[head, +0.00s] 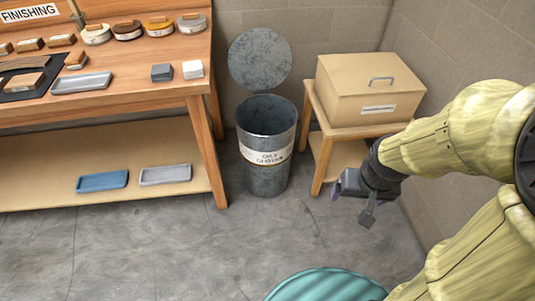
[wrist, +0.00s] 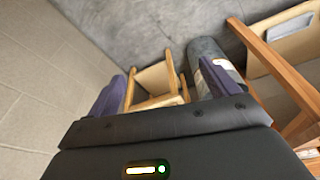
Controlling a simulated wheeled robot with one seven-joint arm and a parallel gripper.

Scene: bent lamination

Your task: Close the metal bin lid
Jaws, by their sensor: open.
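The metal bin (head: 267,178) is a grey cylinder with a white label, standing upright on the floor between the workbench and a small wooden stand. Its round lid (head: 260,58) is raised upright behind the rim, so the bin's dark mouth is open. My gripper (head: 350,203) is to the right of the bin, in front of the stand, open and empty, apart from the bin and lid. In the wrist view, the bin (wrist: 205,50) shows partly behind the right finger; I cannot make out the lid there.
A wooden stand (head: 315,103) right of the bin carries a tan box (head: 370,88) with a handle. A workbench (head: 150,92) with blocks, tins and trays is at the left. A teal round object (head: 325,286) is at the bottom. The floor before the bin is clear.

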